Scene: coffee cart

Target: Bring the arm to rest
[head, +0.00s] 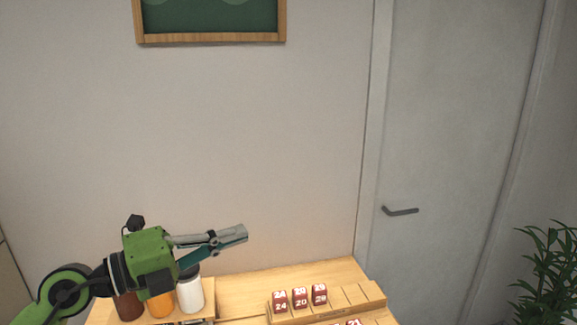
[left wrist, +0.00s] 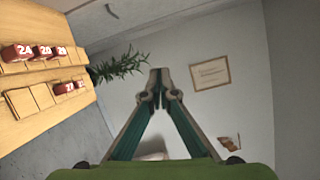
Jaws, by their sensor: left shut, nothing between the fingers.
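My left gripper (head: 243,236) reaches in from the left in the head view, raised in front of the wall and above the cart top, pointing right. In the left wrist view its fingers (left wrist: 157,80) meet at the tips, with nothing between them. It touches none of the things on the cart in what I can see. My right gripper is in neither view.
Below my left arm stand a white jar (head: 190,293), an orange jar (head: 160,305) and a dark brown jar (head: 128,306). A wooden rack (head: 352,298) with red numbered blocks (head: 300,298) is on the wooden cart top (head: 245,290). A door (head: 450,130) and a plant (head: 548,270) are right.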

